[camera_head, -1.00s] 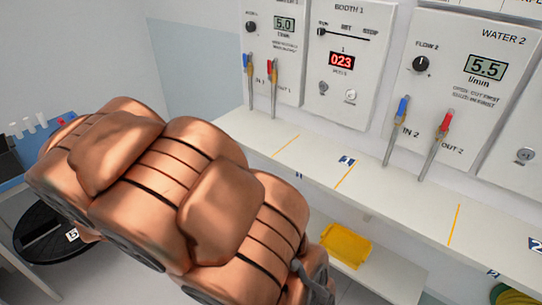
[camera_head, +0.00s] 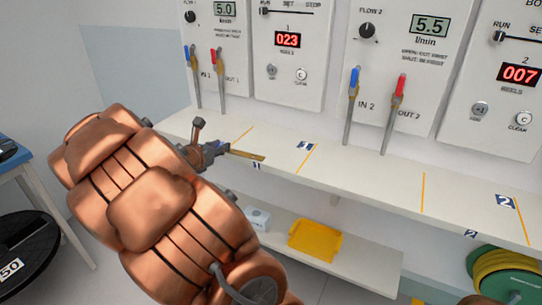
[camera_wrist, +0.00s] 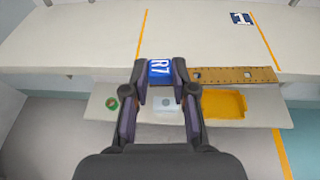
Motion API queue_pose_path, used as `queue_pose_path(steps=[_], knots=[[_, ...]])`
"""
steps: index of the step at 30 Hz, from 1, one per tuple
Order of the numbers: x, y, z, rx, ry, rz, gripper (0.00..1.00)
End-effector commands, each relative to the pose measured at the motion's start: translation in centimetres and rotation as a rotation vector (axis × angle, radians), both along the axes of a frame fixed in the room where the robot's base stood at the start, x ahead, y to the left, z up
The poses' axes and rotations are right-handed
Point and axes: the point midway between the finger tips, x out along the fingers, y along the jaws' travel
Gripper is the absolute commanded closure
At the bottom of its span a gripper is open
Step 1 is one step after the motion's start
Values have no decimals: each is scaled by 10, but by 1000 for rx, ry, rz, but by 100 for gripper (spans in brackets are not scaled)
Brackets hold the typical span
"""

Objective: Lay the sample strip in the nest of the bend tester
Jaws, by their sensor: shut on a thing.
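My gripper (camera_wrist: 161,80) is shut on a blue end piece marked R7 (camera_wrist: 160,68). A flat, wood-coloured, ruler-like strip (camera_wrist: 235,74) with fine marks and a few holes extends from it to the right. In the head view my gripper (camera_head: 208,153) holds this strip (camera_head: 247,155) near the white bench (camera_head: 360,175), at its left part. I cannot tell how high the strip is above the bench. No bend tester or nest can be made out in either view.
A lower shelf holds a yellow tray (camera_head: 315,240) and a small white box (camera_head: 257,218). A black disc (camera_head: 30,260) lies at left, below a blue table (camera_head: 38,160). The bench is largely clear.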

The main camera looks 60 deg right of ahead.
Motion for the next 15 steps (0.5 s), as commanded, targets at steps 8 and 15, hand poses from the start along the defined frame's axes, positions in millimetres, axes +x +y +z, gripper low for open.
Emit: queue_pose_path(steps=[8, 15], knots=[[-23, -27, -13, -1, 0, -81, 100], [-28, -69, -18, 1, 2, -83, 100]])
